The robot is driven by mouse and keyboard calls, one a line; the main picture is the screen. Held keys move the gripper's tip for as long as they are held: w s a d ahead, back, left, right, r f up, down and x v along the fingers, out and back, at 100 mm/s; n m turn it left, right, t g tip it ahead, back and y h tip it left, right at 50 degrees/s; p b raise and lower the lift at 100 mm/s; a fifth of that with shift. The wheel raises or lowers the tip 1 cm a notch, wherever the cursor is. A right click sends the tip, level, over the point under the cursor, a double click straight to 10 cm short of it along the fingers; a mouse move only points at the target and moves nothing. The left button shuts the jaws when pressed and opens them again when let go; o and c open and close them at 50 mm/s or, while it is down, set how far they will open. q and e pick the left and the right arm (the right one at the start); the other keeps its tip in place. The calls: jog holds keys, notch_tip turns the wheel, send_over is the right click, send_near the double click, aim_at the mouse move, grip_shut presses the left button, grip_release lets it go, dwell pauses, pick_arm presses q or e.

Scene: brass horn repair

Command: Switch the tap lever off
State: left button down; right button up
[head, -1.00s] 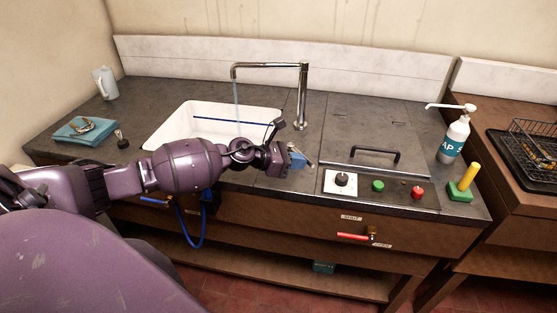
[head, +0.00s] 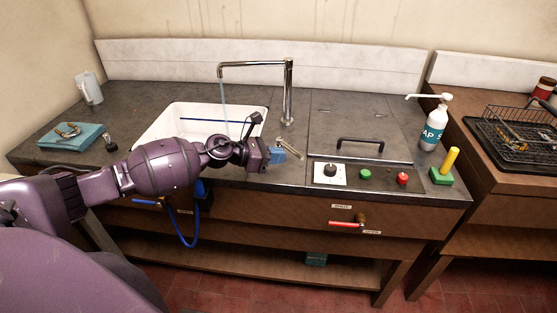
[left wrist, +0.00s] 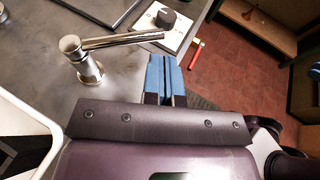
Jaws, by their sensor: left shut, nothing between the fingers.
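The chrome tap lever (left wrist: 120,40) sits on a short chrome post (left wrist: 88,68) in the left wrist view, its arm pointing right. In the head view the lever (head: 291,148) shows just beyond my left gripper, on the counter right of the sink. My left gripper (head: 284,153) has blue fingers, shut and empty; they also show in the left wrist view (left wrist: 165,75), below the lever arm. Whether they touch the lever I cannot tell. Water (head: 225,95) runs from the tall chrome spout (head: 255,64) into the white sink (head: 165,123). My right gripper is not in view.
A black knob on a white plate (head: 330,173), a green button (head: 365,174) and a red button (head: 402,178) lie right of the gripper. A dark lid with a black handle (head: 374,142) is behind them. A red-handled valve (head: 345,224) is on the front panel.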

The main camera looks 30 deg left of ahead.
pick_arm(q)
jog(key=s+a+r, duration=0.3)
jog(key=s, duration=0.5)
jog(key=shift+s+a, duration=0.25)
jog(key=shift+s, duration=0.15)
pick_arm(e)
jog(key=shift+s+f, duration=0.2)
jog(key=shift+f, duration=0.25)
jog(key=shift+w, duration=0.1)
